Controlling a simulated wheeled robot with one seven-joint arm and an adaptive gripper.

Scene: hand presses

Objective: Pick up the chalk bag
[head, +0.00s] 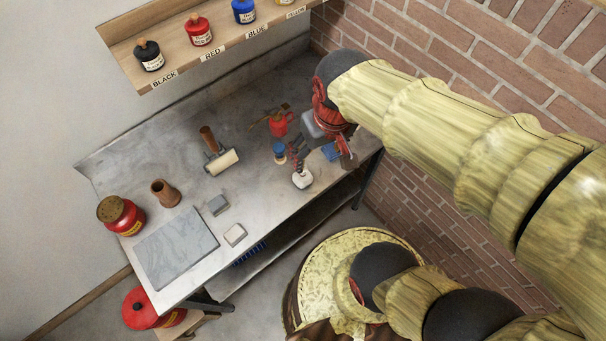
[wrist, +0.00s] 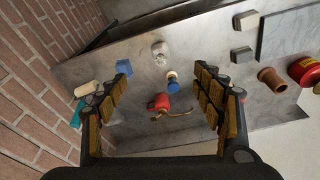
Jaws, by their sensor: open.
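The chalk bag, by its look the small white lumpy bag (head: 302,179), sits near the front edge of the metal table. In the wrist view the white bag (wrist: 159,53) lies ahead of the fingertips, roughly midway between them and apart from them. My gripper (head: 322,160) is open over the right part of the table. In the wrist view its two fingers (wrist: 162,72) are spread wide with nothing gripped. The bag's height below the fingers is hard to tell.
Close by are a small blue-topped item (head: 279,150), a red oil can (head: 279,124) and a blue item (head: 331,151). A brayer (head: 222,160) and grey blocks (head: 218,205) stand to the left. A brick wall (head: 490,70) borders the right. Ink bottles line the shelf (head: 180,65).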

